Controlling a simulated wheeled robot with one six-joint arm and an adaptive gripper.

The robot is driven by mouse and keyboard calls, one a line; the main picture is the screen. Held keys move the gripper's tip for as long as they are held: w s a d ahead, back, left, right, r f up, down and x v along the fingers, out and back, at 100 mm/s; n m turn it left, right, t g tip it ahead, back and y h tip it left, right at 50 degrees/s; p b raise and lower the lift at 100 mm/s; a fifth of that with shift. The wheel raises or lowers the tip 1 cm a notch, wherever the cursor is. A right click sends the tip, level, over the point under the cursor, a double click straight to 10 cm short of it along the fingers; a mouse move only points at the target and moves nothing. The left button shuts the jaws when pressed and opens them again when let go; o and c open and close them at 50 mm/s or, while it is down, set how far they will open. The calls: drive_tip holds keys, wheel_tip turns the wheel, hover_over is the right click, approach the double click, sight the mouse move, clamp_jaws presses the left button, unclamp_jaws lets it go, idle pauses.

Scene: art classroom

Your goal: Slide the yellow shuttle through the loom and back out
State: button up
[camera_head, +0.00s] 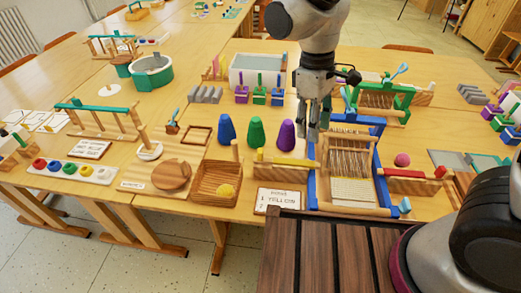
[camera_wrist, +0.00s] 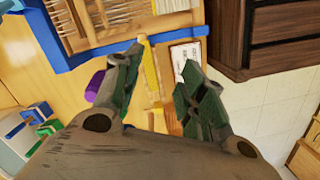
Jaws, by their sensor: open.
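The yellow shuttle (camera_head: 290,161) lies on a wooden holder just left of the blue-framed loom (camera_head: 311,180), which has pale threads strung across it. My gripper (camera_head: 314,130) is open and points down above the table, near the shuttle's right end and the loom's left side. In the wrist view, the yellow shuttle (camera_wrist: 149,70) shows between the spread fingers of my gripper (camera_wrist: 161,60). It lies below them, and nothing is held. The loom's blue side (camera_wrist: 100,53) runs across the top of that view. My gripper partly hides the loom's back left corner in the head view.
A red shuttle (camera_head: 405,173) lies right of the loom.

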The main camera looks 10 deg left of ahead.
drive_tip(key=a+f+n, duration=0.3)
drive_tip(key=a+f, duration=0.2)
drive_tip(key=a, duration=0.3)
drive_tip(key=n+y, duration=0.1)
drive_tip(key=n, duration=0.1)
hover_over(260, 150)
drive_tip(key=shift+t, duration=0.4)
drive_tip(key=shift+n, duration=0.3)
wheel_tip(260, 150, down, 8)
drive_tip(key=shift+r, duration=0.1)
clamp_jaws()
